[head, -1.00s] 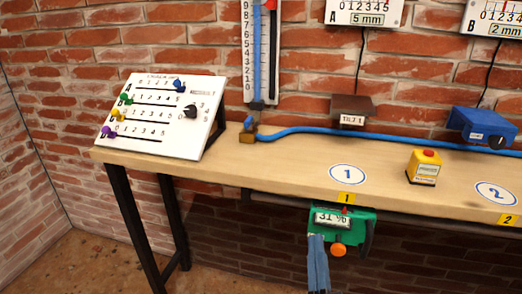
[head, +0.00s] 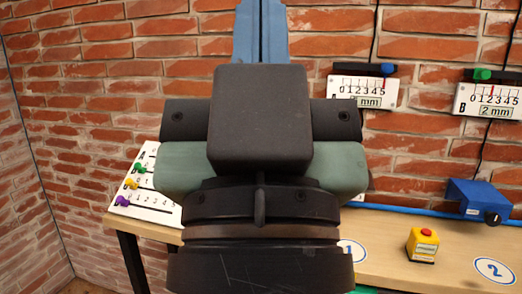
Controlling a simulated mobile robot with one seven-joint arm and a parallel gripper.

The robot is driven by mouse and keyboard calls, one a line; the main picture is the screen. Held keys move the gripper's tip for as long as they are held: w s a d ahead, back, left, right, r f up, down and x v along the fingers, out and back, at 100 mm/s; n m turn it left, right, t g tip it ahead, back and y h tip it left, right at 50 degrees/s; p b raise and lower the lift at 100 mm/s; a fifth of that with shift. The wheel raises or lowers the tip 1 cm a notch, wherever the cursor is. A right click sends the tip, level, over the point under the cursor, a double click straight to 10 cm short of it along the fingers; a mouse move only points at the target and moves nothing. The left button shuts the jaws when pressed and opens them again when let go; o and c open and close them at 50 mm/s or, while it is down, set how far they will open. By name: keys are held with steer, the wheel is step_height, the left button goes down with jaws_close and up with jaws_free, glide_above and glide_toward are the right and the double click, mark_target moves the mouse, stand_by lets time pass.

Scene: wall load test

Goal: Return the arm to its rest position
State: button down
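My gripper (head: 262,28) fills the middle of the head view, close to the camera. Its dark body has grey-green sides, and its two blue fingers point up. The fingers lie side by side with only a thin dark line between them, and nothing shows held. The fingertips run out of the top edge of the picture. My gripper and wrist hide the middle of the bench and much of the white panel with coloured knobs (head: 150,205).
A wooden bench (head: 390,225) stands along a brick wall. On it are a yellow box with a red button (head: 422,245) and a blue block (head: 478,198). Gauge A (head: 365,92) and gauge B (head: 488,98) hang on the wall. A blue cable runs along the bench back.

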step_height(320, 180, up, 19)
steer(key=p, duration=1.6)
steer(key=shift+p, duration=0.4)
steer(key=c, duration=1.6)
jaws_free()
